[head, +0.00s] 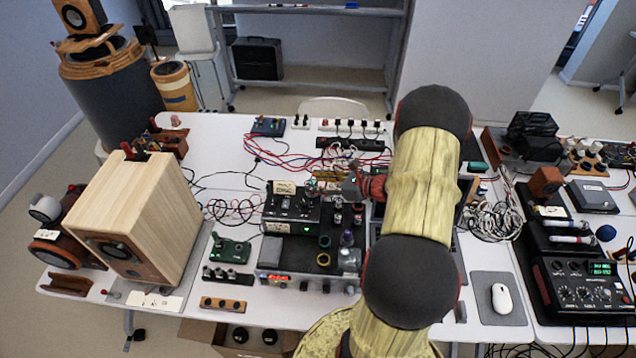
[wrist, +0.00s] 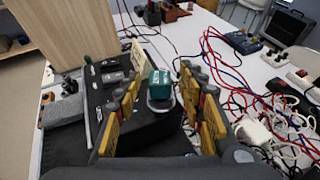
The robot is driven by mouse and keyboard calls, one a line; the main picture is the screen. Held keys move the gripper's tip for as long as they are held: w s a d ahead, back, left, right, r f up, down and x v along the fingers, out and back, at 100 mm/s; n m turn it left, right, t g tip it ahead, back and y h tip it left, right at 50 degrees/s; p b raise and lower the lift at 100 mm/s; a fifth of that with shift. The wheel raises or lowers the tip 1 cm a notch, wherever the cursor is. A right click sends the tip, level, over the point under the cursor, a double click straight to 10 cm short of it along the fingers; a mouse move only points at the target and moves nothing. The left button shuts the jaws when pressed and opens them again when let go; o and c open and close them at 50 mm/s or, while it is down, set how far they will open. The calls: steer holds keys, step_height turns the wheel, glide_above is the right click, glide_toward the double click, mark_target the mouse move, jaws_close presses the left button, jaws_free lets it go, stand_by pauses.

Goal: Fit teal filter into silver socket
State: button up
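A teal filter (wrist: 161,79), a small block with pale lettering, stands in the middle of the wrist view. A silver ring-shaped socket (wrist: 160,104) shows directly below it. The filter's lower end meets or overlaps the socket in this view; I cannot tell whether it is seated. My gripper (wrist: 163,76) has its yellow-padded fingers apart, one on each side of the filter, with visible gaps to it. In the head view my gripper (head: 324,179) reaches left over the back of the black equipment. Filter and socket are too small to make out there.
A black device (head: 292,208) with knobs lies below my gripper. A large wooden speaker (head: 138,222) stands to the left. Red and blue cables (wrist: 240,85) and white plugs (wrist: 254,131) lie right in the wrist view. A mouse (head: 502,298) lies farther right.

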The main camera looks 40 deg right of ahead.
steer(key=shift+r, duration=0.1)
steer(key=shift+r, duration=0.25)
steer(key=shift+s+d+r+p, duration=0.2)
steer(key=shift+s+p, duration=0.1)
steer(key=shift+p, duration=0.05)
steer(key=v, duration=1.1)
steer(key=w+a+r+n+g+y, duration=0.1)
steer(key=a+r+n+g, duration=0.3)
steer(key=a, duration=0.4)
steer(key=a+r+n+g, duration=0.2)
steer(key=a+r+n, duration=0.2)
steer(key=a+n, duration=0.3)
steer(key=w+a+r+n+g+y, duration=0.15)
steer(key=a+r+n, duration=0.3)
steer(key=a, duration=0.45)
steer(key=s+a+r+n+h, duration=0.6)
steer(key=s+a+r+n, duration=0.4)
steer(key=n, duration=0.7)
steer(key=shift+s+a+r+h, duration=0.35)
steer(key=shift+s+a, duration=0.3)
steer(key=shift+s, duration=0.1)
